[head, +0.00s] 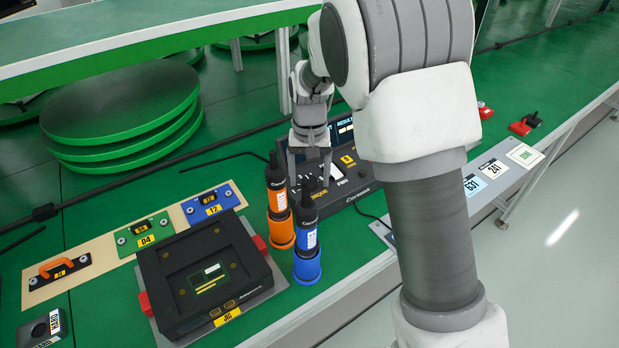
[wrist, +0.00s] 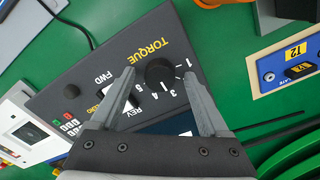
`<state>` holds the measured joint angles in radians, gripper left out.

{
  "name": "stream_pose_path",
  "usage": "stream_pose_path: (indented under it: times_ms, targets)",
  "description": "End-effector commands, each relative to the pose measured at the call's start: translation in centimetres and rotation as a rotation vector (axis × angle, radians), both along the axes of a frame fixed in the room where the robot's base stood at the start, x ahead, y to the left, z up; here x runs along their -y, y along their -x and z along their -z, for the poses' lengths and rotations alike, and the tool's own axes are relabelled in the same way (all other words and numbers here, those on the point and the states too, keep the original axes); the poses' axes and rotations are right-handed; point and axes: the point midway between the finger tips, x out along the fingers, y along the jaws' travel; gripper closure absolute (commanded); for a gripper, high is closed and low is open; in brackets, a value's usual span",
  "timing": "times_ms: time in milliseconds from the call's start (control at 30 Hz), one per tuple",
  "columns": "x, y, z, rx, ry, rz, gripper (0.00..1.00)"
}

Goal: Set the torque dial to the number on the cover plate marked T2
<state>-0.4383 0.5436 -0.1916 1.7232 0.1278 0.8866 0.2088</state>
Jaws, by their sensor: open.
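The black torque dial (wrist: 159,74) is a round knob beside the yellow word TORQUE, with numbers printed around it. My gripper (wrist: 159,71) is open above it, one finger on each side; I cannot tell whether the fingers touch it. The pointer setting is not clear. The dial is on the dark controller (head: 352,187), where my gripper (head: 310,178) hides it in the head view. The blue cover plate (head: 200,203) has a yellow tag that reads T2 or 12; it also shows in the wrist view (wrist: 267,72). Its black number label is too small to read surely.
A green cover plate (head: 147,234) and a black plate with an orange handle (head: 62,271) lie left of the blue one. Orange (head: 281,230) and blue (head: 307,262) drivers stand in front of the controller. A black case (head: 204,274) lies front left.

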Motion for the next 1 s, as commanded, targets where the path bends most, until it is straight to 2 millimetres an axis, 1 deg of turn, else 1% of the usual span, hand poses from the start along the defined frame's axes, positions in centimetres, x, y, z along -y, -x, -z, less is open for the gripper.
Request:
stream_pose_path:
  times_ms: [267, 300, 367, 400, 467, 500, 567, 700, 1000]
  targets:
    - [-0.01, -0.01, 0.12, 0.0, 0.0, 0.0, 0.21]
    - [0.0, -0.01, 0.12, 0.0, 0.0, 0.0, 0.28]
    - [0.0, -0.01, 0.12, 0.0, 0.0, 0.0, 0.39]
    - [0.0, -0.01, 0.12, 0.0, 0.0, 0.0, 0.46]
    - [0.0, -0.01, 0.11, 0.0, 0.0, 0.0, 0.57]
    - [0.0, -0.01, 0.11, 0.0, 0.0, 0.0, 0.64]
    - [-0.01, -0.01, 0.11, 0.0, 0.0, 0.0, 0.75]
    - [-0.01, -0.01, 0.1, 0.0, 0.0, 0.001, 1.0]
    - [0.02, -0.03, 0.04, 0.0, 0.0, -0.028, 1.0]
